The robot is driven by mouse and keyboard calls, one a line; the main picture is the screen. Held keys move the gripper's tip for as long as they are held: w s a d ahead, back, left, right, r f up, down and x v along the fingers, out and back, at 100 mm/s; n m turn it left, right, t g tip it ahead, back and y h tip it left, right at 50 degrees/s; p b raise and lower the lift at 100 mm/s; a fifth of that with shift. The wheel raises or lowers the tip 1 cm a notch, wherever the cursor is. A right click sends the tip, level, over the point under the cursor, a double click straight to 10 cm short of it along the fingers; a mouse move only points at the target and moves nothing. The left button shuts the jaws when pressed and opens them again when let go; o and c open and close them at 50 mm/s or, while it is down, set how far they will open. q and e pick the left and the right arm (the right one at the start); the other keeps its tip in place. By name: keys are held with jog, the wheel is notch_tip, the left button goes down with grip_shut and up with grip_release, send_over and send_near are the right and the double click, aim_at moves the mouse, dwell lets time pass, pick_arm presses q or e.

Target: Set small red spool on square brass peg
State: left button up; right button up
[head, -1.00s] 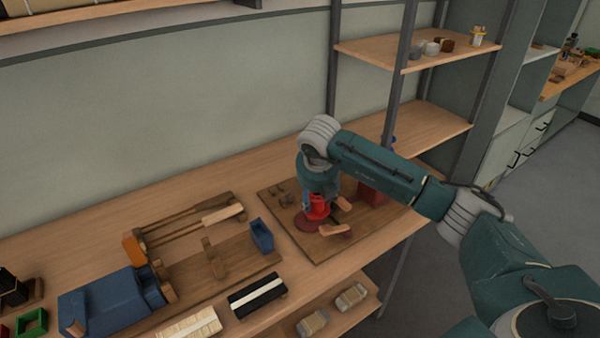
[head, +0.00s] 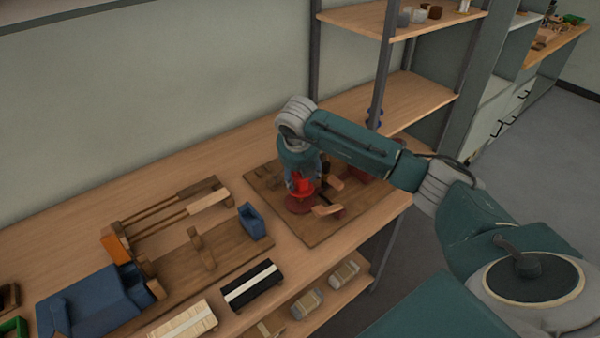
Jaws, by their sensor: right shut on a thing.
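The small red spool (head: 304,187) is in my right gripper (head: 304,182), which points down over the brown board on the bench. The gripper is shut on the spool; its fingers are small and partly hidden by the wrist. A dark red round disc (head: 297,204) lies on the board just below the spool. I cannot tell whether the spool touches it. I cannot make out the square brass peg; the gripper or spool may hide it. My left gripper is out of view.
The brown board (head: 318,237) also carries wooden pieces (head: 328,211) close to the gripper and a dark red block. To the left are a blue box (head: 252,222), a wooden rack, and black and pale strips (head: 253,287). Shelf posts stand behind my right arm.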

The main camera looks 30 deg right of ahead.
jog(key=shift+w+a, duration=0.1)
jog(key=shift+w, duration=0.2)
dwell(0.5)
jog(key=shift+b, duration=0.3)
jog(key=shift+f+b, duration=1.35)
jog(key=shift+f, duration=0.2)
jog(key=shift+f+b, duration=0.2)
jog(key=shift+b, duration=0.1)
jog(key=shift+f+b, duration=0.55)
jog(key=shift+f, duration=0.1)
dwell(0.5)
jog(key=o, duration=1.3)
jog(key=shift+o, duration=0.2)
